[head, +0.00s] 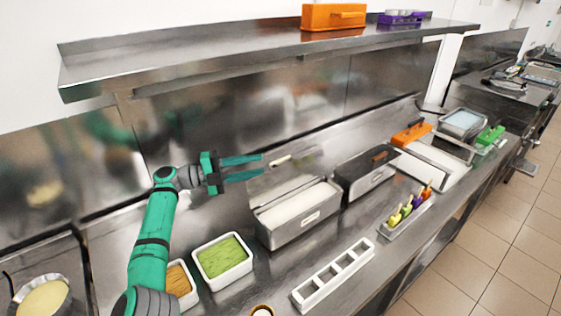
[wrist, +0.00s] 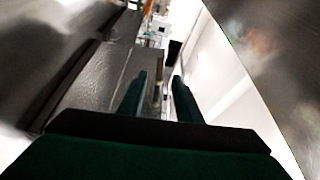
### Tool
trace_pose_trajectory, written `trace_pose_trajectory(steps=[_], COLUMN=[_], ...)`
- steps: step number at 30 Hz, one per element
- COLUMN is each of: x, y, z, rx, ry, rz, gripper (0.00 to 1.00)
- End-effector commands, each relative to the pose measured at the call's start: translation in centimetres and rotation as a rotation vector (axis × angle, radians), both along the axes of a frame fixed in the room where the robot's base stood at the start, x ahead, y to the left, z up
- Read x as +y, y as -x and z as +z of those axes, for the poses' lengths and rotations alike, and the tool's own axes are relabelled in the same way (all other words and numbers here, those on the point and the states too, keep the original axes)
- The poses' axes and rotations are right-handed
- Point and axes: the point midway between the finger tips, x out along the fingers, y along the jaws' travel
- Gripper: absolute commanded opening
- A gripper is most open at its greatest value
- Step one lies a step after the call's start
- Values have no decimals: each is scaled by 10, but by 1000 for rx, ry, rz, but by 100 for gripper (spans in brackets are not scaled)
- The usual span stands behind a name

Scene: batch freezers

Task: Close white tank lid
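The white tank (head: 300,213) is a steel box on the counter with its white contents in view. Its steel lid (head: 285,181) appears to stand open, tilted up along the back edge. A pale bar handle (head: 280,160) shows near the lid's top. My gripper (head: 263,167) is at the left of the handle, fingers pointing right towards it, apart and empty. In the wrist view my gripper (wrist: 160,82) has its two fingers spread. A thin bar, probably the handle, shows in line with the gap between them; I cannot tell whether it touches either finger.
A dark-topped tank (head: 366,172) stands right of the white tank. A tub of green food (head: 223,262) is at its left. A white empty holder (head: 333,276) lies in front. A steel shelf (head: 250,47) with an orange box (head: 333,17) hangs above.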

Motion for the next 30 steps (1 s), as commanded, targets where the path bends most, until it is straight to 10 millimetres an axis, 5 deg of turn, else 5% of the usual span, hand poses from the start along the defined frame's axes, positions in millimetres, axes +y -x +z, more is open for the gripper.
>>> trace_pose_trajectory(steps=[15,27,30], x=[-78,-84,-84], y=[-19,-21,-21], z=[4,4,4], rx=[0,1,1], ry=[0,1,1], rz=[-1,1,1], gripper=[31,31,12])
